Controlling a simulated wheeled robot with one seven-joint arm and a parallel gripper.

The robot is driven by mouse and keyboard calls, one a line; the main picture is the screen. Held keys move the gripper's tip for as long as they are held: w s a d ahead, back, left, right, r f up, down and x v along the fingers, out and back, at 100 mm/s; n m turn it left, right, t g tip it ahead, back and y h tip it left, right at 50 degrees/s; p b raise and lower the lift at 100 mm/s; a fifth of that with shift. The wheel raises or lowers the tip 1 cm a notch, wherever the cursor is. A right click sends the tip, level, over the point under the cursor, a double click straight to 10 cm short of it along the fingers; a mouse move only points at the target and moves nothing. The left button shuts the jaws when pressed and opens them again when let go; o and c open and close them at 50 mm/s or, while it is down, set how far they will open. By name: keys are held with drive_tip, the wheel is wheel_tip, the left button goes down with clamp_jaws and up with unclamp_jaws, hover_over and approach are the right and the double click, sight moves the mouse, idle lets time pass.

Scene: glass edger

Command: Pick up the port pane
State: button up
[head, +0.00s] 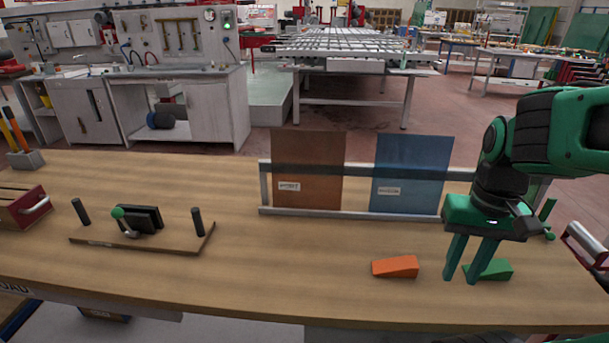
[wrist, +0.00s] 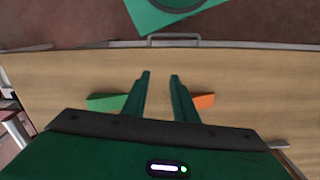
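Two upright see-through panes lean in a metal rack (head: 265,190) on the bench: a brown-amber pane (head: 310,165) on the left and a blue pane (head: 412,170) on the right. Each has a small white label low on its face; the print is too small to read, so I cannot tell from it which is the port pane. My gripper (head: 460,281) is open and empty, pointing down, in front and to the right of the blue pane. In the wrist view, bare bench top shows between the spread fingers (wrist: 160,75). No pane shows clearly there.
An orange wedge (head: 395,267) and a green wedge (head: 497,270) lie either side of my fingers. A wooden board with dark pegs and a green-knobbed clamp (head: 130,238) sits left. A red box (head: 22,207) is at the far left.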

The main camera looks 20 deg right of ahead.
drive_tip(key=w+a+r+n+t+y, duration=0.15)
drive_tip(key=w+a+r+n, duration=0.35)
drive_tip(key=w, duration=0.7)
drive_tip(key=w+a+r+n+y, duration=0.3)
drive_tip(key=w+r+n, duration=0.35)
drive_tip(key=w, duration=0.55)
drive_tip(key=w+a+r+n+t+y, duration=0.1)
drive_tip(key=w+a+r+n+y, duration=0.45)
drive_tip(key=w, duration=0.75)
drive_tip(key=n+h, duration=0.2)
hover_over(308, 163)
drive_tip(key=w, duration=0.1)
drive_tip(key=shift+w+d+f, duration=0.1)
drive_tip(key=shift+d+f, duration=0.05)
drive_tip(key=shift+f, duration=4.05)
clamp_jaws()
